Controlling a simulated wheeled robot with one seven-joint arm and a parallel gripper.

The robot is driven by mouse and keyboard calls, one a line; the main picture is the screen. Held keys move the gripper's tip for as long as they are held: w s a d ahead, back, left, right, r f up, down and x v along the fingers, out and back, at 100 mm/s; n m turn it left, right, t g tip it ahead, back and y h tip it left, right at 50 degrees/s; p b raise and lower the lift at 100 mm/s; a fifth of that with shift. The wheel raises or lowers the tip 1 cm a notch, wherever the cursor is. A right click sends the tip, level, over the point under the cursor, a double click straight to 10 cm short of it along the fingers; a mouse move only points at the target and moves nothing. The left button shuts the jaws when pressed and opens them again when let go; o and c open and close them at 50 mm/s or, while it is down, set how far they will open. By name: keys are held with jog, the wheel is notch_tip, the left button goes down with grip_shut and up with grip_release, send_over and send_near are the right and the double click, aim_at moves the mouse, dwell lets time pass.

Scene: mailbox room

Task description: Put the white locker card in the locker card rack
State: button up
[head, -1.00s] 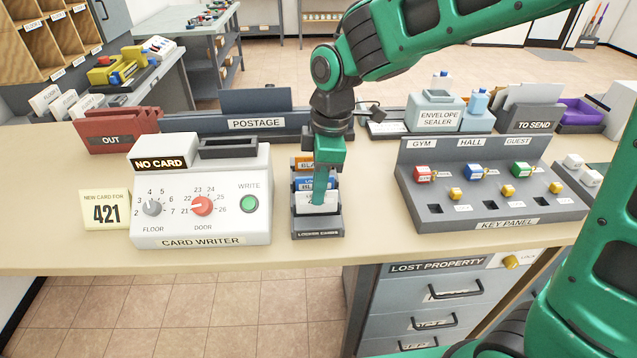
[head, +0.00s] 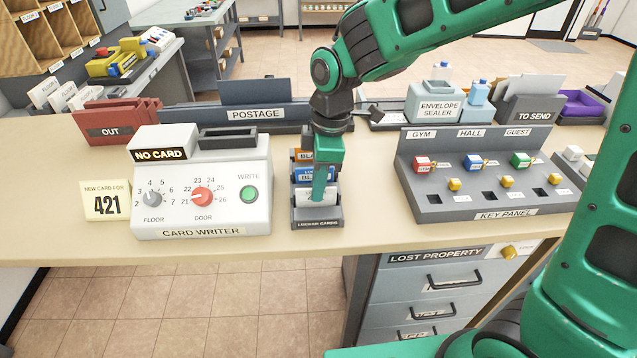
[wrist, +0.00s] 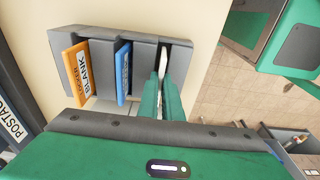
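The locker card rack (head: 317,223) is a dark grey stepped holder on the counter, right of the card writer. An orange card (wrist: 75,67) and a blue card (wrist: 123,70) stand in its other slots. The white locker card (head: 306,196) is upright at the rack's front slot. It also shows edge-on in the wrist view (wrist: 163,57). My gripper (head: 320,196) points down over the front slot. In the wrist view its two green fingers (wrist: 160,82) are close together with the white card between their tips. The card's lower edge is hidden by the rack.
The card writer (head: 201,195) stands close on the left, reading NO CARD. The key panel (head: 480,195) with colored key tags stands on the right. The POSTAGE holder (head: 255,113) is behind the rack. The counter's front edge is just in front of the rack.

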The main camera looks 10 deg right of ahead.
jog(key=o, duration=0.4)
jog(key=shift+s+f, duration=0.2)
jog(key=shift+f, duration=0.1)
jog(key=shift+s, duration=0.1)
jog(key=shift+d+r, duration=0.1)
jog(key=shift+w+r, duration=0.3)
jog(key=shift+w, duration=0.1)
jog(key=shift+s+r, duration=0.1)
jog(key=shift+r, duration=3.1)
